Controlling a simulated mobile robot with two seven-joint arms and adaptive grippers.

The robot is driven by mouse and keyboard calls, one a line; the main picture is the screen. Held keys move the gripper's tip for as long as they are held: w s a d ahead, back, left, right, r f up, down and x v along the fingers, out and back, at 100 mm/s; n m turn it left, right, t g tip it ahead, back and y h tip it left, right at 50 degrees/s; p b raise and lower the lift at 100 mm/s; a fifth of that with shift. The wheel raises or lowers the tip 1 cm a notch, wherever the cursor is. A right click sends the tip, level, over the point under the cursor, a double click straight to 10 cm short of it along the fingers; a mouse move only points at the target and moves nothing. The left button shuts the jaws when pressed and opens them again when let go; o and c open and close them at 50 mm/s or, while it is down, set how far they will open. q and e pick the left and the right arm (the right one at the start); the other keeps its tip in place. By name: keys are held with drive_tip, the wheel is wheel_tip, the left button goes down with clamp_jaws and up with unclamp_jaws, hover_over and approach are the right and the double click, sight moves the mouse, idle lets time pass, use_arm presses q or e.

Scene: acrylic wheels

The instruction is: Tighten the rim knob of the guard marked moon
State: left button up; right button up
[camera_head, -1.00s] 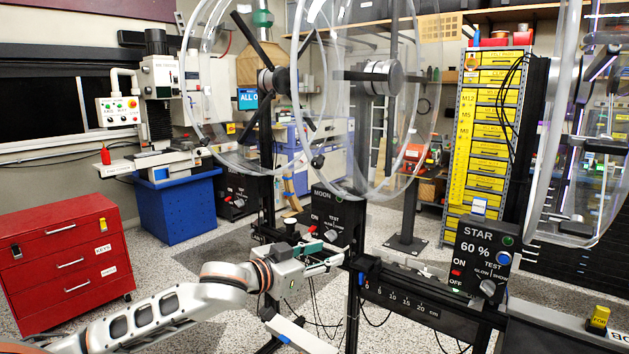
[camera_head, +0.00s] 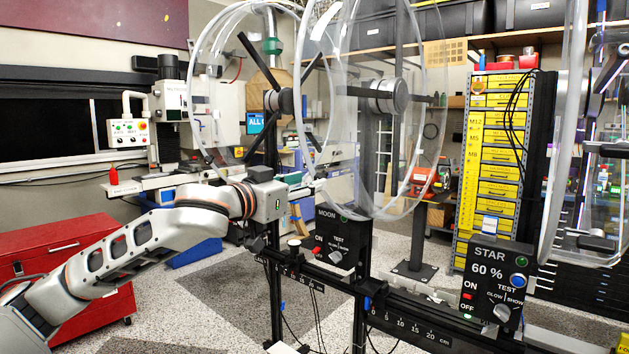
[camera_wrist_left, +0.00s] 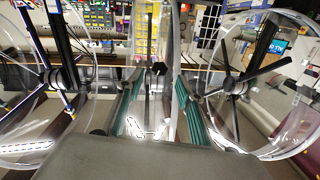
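The panel marked MOON (camera_head: 340,236) stands below a large clear acrylic guard (camera_head: 437,150) on a dark post. My left gripper (camera_head: 312,185) is at the guard's lower left rim, above the MOON panel. In the left wrist view, a dark rim knob (camera_wrist_left: 158,68) shows ahead of and between the two green-padded fingers (camera_wrist_left: 158,88). The fingers are apart, with nothing clamped between them. My right gripper is not in view.
Another clear wheel (camera_head: 190,110) with dark spokes stands at the left. The STAR panel (camera_head: 492,283) and its clear guard (camera_head: 553,190) are at the right. A scaled black rail (camera_head: 405,322) runs below. A red cabinet (camera_head: 75,240) is behind my left arm.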

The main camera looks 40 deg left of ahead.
use_arm(q)
drive_tip(key=w, duration=0.4)
drive_tip(key=shift+f, duration=0.1)
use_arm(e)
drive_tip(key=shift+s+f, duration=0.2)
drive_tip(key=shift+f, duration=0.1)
use_arm(q)
drive_tip(key=shift+s, duration=0.1)
drive_tip(key=shift+c, duration=0.4)
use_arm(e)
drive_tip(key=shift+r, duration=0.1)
